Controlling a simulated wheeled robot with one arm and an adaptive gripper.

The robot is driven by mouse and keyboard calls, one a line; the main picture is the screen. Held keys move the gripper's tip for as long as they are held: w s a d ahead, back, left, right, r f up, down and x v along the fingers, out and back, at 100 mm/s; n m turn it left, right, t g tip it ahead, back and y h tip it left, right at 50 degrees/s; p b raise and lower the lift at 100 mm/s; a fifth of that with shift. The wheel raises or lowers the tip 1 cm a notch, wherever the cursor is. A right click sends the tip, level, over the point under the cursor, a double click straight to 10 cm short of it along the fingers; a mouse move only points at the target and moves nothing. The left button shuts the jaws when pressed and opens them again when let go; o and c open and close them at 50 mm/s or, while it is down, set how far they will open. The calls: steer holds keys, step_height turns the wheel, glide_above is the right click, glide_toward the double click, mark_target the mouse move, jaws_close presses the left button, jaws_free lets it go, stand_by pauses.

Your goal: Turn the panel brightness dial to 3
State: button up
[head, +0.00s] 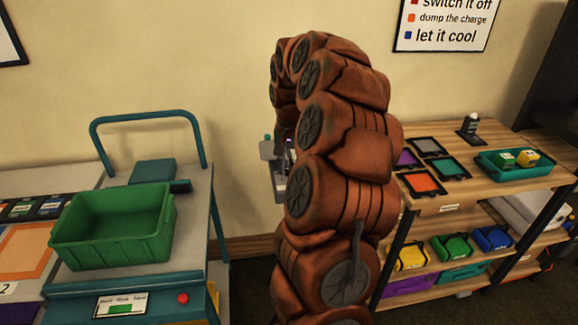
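I cannot make out a brightness dial in the head view. My reddish-brown arm rises through the middle of the picture and curls over away from me.
A grey trolley with a teal handle (146,116) stands at left. It holds a green bin (113,226), and its front has a small display (122,306) and a red button (183,298). A wooden shelf (478,196) with trays and bins stands at right.

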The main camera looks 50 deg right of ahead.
jaws_close()
